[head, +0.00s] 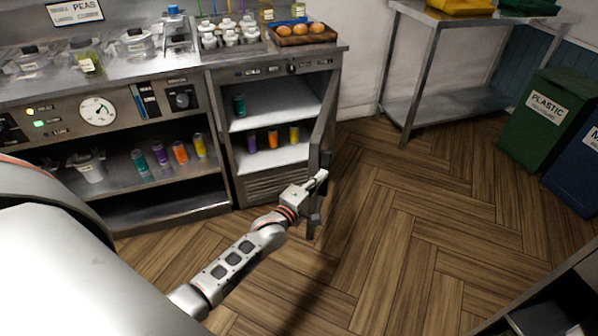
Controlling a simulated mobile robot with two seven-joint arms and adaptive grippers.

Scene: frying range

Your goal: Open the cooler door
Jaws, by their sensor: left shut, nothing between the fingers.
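The cooler (275,179) stands below the steel counter, with coloured cups on its two inner shelves. Its door (325,115) is swung wide open to the right, seen nearly edge-on, hinged on the cooler's right side. My right gripper is not in view.
An open shelf (150,205) with coloured cups is left of the cooler. A wooden tray (301,41) of round buns sits on the counter above. A steel table (450,105) and a green plastic bin (545,125) stand at right. The wooden floor between is clear.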

